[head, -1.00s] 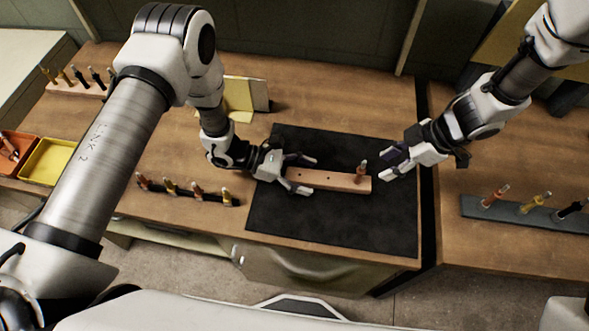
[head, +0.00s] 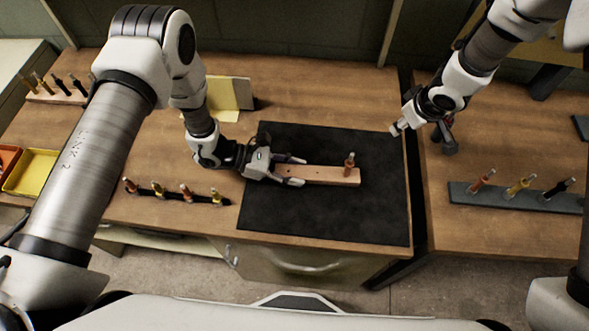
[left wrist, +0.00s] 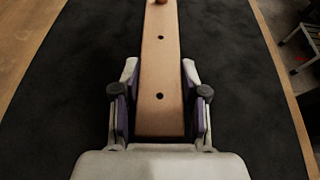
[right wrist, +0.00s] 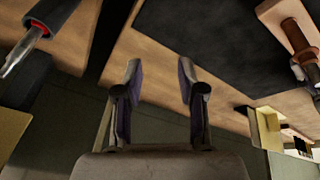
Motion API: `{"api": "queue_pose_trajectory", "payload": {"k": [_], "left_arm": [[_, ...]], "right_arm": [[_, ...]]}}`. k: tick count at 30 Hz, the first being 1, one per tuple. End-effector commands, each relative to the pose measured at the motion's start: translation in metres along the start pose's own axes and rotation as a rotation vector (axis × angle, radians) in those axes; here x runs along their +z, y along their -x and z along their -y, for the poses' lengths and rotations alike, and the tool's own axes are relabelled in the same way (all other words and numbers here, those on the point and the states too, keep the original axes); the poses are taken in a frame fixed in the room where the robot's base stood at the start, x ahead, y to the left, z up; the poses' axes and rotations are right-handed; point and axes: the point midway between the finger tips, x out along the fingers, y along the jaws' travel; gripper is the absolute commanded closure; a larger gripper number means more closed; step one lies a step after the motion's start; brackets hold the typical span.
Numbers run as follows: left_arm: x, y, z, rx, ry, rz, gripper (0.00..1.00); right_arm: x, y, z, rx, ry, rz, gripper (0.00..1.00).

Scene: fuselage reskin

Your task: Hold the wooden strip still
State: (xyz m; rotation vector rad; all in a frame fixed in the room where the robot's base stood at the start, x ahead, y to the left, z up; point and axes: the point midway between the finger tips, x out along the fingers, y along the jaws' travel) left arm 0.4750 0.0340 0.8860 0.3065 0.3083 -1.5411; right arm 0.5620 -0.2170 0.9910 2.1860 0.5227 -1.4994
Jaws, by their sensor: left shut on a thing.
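The wooden strip (head: 325,175) lies on the black mat (head: 320,218), with two dark holes showing in the left wrist view (left wrist: 160,68). An orange fastener (head: 349,163) stands upright at its right end. In the left wrist view the fingers (left wrist: 160,98) flank the strip. My right gripper (head: 394,131) is at the mat's far right corner, away from the strip. In the right wrist view its fingers (right wrist: 161,78) are apart and empty.
A dark rack with several fasteners (head: 172,193) stands left of the mat. A blue-grey rack (head: 515,197) stands on the right-hand bench, past a dark gap. A yellow tray (head: 38,172) sits at far left. The mat's front is clear.

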Motion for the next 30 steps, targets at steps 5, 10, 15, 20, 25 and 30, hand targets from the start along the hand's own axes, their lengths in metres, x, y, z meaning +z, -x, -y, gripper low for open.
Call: {"api": "queue_pose_trajectory", "payload": {"k": [5,10,15,20,25,30], "left_arm": [[-0.001,0.000,0.000,0.000,0.001,-0.002,0.95],[-0.001,0.000,0.000,0.000,0.001,-0.002,0.95],[-0.001,0.000,0.001,-0.001,0.001,-0.002,0.95],[-0.001,0.000,0.001,-0.001,0.001,-0.002,0.95],[-0.001,0.000,0.001,-0.001,0.001,-0.002,0.95],[-0.001,0.000,0.001,-0.001,0.002,-0.002,0.95]], "right_arm": [[0.021,0.007,-0.016,0.131,-0.481,0.160,0.60],[0.037,0.018,0.010,0.143,-0.956,0.332,0.60],[0.026,0.030,0.061,0.037,-1.384,0.500,0.60],[0.004,0.040,0.097,-0.085,-1.620,0.601,0.60],[-0.005,0.040,0.110,-0.131,-1.689,0.632,0.60],[0.002,0.023,0.119,-0.128,-1.687,0.634,0.60]]}}
